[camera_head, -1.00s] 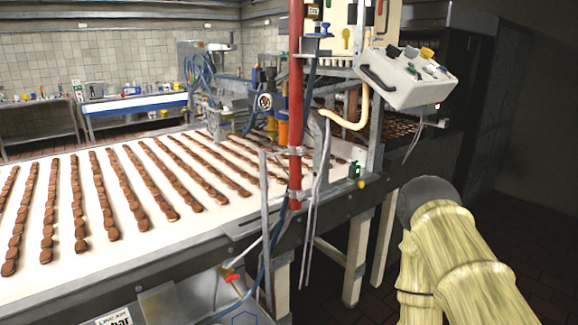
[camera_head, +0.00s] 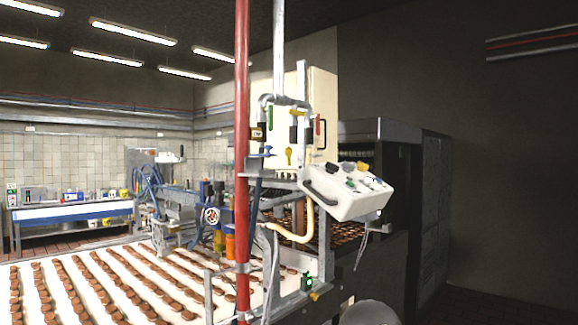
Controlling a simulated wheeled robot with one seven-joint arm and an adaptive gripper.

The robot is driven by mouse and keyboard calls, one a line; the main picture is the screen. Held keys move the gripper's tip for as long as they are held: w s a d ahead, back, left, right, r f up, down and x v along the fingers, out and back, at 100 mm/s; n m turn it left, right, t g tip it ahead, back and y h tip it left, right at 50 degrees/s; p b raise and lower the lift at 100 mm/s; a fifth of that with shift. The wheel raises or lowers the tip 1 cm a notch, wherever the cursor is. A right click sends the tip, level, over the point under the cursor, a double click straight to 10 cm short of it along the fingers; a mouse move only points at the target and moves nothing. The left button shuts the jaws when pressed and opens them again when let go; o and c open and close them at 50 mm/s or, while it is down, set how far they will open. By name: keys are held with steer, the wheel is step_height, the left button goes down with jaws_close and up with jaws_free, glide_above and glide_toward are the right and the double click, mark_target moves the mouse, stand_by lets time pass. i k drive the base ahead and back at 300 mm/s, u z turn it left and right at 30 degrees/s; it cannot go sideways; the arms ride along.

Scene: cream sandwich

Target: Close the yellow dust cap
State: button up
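Small yellow parts show in several places, and I cannot tell for certain which is the dust cap. A small yellow piece (camera_head: 289,155) sits among coloured fittings on the front of the cream cabinet (camera_head: 318,90). Another yellow piece (camera_head: 363,168) is on top of the white control box (camera_head: 345,192). A small yellow part (camera_head: 314,296) is low on the conveyor frame. All are too small to tell open from closed. My gripper is not in view. A grey rounded part of my arm shows at the bottom edge.
A red pole (camera_head: 243,130) stands in front of the machine. The conveyor (camera_head: 30,268) carries rows of brown biscuits at the lower left. A cream hose (camera_head: 296,238) curves below the cabinet. A dark oven-like unit (camera_head: 400,190) stands at the right. Dark floor is open at the lower right.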

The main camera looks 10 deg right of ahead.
mark_target(288, 151)
steer(key=k, duration=0.6)
steer(key=u, duration=0.5)
steer(key=i, duration=1.4)
steer(key=z, duration=0.5)
